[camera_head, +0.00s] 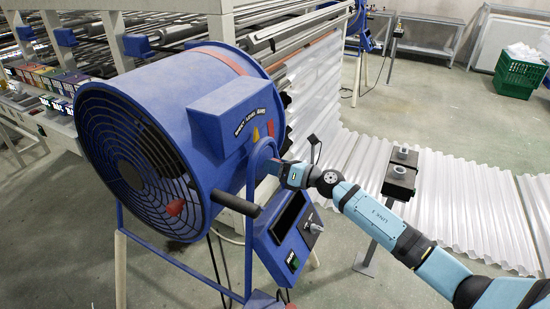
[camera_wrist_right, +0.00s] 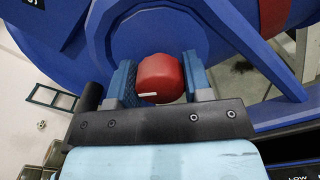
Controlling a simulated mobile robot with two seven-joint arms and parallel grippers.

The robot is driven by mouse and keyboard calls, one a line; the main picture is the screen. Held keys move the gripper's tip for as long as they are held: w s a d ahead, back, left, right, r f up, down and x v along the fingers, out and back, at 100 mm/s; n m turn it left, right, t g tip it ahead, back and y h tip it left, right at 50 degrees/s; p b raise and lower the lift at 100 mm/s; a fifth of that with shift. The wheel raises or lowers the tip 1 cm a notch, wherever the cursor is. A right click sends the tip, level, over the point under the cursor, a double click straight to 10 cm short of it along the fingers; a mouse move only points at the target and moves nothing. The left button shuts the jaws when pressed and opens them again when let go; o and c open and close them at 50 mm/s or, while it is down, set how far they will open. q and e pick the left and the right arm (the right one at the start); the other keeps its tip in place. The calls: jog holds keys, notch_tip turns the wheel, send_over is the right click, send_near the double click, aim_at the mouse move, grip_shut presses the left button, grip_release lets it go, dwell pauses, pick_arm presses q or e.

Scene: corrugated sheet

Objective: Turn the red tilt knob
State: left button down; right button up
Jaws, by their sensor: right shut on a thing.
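The red tilt knob (camera_wrist_right: 161,78) sits on the side of the blue drum fan (camera_head: 215,95), with a white mark on its face near the lower edge. My right gripper (camera_wrist_right: 160,84) has one finger on each side of the knob and is shut on it. In the head view my right gripper (camera_head: 276,167) reaches the fan's side pivot from the right, and the knob is hidden there. My left gripper is not in view.
A control panel (camera_head: 284,222) with a dark screen hangs below the gripper. A black bar handle (camera_head: 236,203) sticks out left of it. A black box on a post (camera_head: 400,172) stands right of my arm. White corrugated sheets (camera_head: 455,195) lie behind.

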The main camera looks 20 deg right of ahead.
jog(key=shift+r+m+p, duration=0.25)
jog(key=shift+m+p, duration=0.45)
jog(key=shift+m, duration=0.3)
jog(key=m+p, duration=0.4)
jog(key=m, duration=0.1)
jog(key=shift+f, duration=0.1)
jog(key=m+p, duration=0.1)
jog(key=m, duration=0.1)
jog(key=shift+m+p, duration=0.3)
jog(key=shift+m, duration=0.1)
jog(key=shift+f+m+p, duration=0.15)
jog(key=shift+m+p, duration=0.3)
jog(key=shift+m, duration=0.65)
jog(key=o, duration=0.9)
